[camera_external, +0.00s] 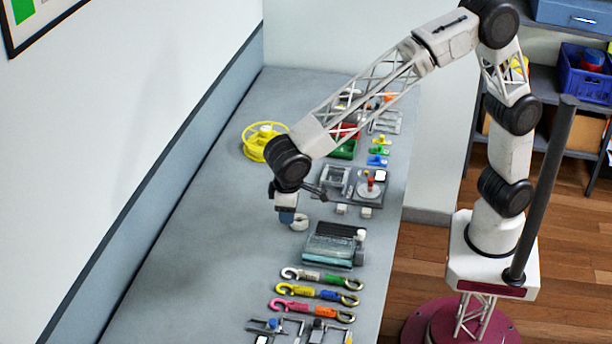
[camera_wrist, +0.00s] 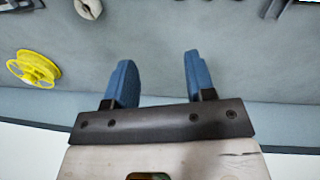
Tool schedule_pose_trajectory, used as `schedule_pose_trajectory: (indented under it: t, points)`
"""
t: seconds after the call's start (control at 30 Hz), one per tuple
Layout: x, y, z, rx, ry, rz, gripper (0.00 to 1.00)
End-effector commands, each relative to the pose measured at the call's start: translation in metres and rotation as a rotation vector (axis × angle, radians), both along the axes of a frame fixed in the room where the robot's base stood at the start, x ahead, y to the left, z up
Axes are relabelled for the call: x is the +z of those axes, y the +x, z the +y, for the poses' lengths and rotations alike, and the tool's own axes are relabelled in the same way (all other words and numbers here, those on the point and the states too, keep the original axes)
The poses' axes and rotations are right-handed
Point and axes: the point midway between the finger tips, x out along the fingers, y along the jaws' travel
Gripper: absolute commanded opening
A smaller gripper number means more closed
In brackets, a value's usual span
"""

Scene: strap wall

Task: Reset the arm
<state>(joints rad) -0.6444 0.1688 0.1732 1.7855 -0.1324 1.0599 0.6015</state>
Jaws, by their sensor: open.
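My gripper (camera_external: 287,216) hangs above the grey table (camera_external: 190,240) with its fingers pointing down, just left of a small pale ring-shaped piece (camera_external: 299,222). In the wrist view my gripper (camera_wrist: 157,78) shows two blue fingers spread apart with nothing between them. The arm reaches from its base on the right, bent high, over the table to the gripper. In the wrist view bare table (camera_wrist: 150,40) lies beyond the fingers.
A yellow wheel-shaped reel (camera_external: 262,143) stands behind the gripper; it also shows in the wrist view (camera_wrist: 34,68). A teal-and-black device (camera_external: 333,246) and several coloured hook straps (camera_external: 318,293) lie in front. The table's left side is clear up to the wall.

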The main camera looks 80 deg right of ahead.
Motion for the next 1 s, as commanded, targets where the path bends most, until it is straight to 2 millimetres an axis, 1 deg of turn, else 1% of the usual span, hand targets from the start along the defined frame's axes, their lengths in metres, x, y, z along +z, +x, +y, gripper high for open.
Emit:
schedule_pose_trajectory:
  t: [0.03,0.1,0.27,0.4,0.47,0.7,0.87,1.0]
  points:
    - [0.008,-0.002,-0.018,-0.006,0.007,-0.004,0.50]
    - [0.017,-0.006,-0.041,-0.011,0.014,-0.007,0.50]
    - [0.035,-0.018,-0.091,-0.020,0.031,-0.015,0.50]
    - [0.048,-0.032,-0.133,-0.029,0.046,-0.025,0.50]
    - [0.054,-0.039,-0.151,-0.033,0.052,-0.031,0.50]
    - [0.071,-0.072,-0.217,-0.046,0.073,-0.050,0.50]
    - [0.077,-0.097,-0.258,-0.057,0.086,-0.064,0.50]
    - [0.081,-0.122,-0.291,-0.064,0.095,-0.079,0.50]
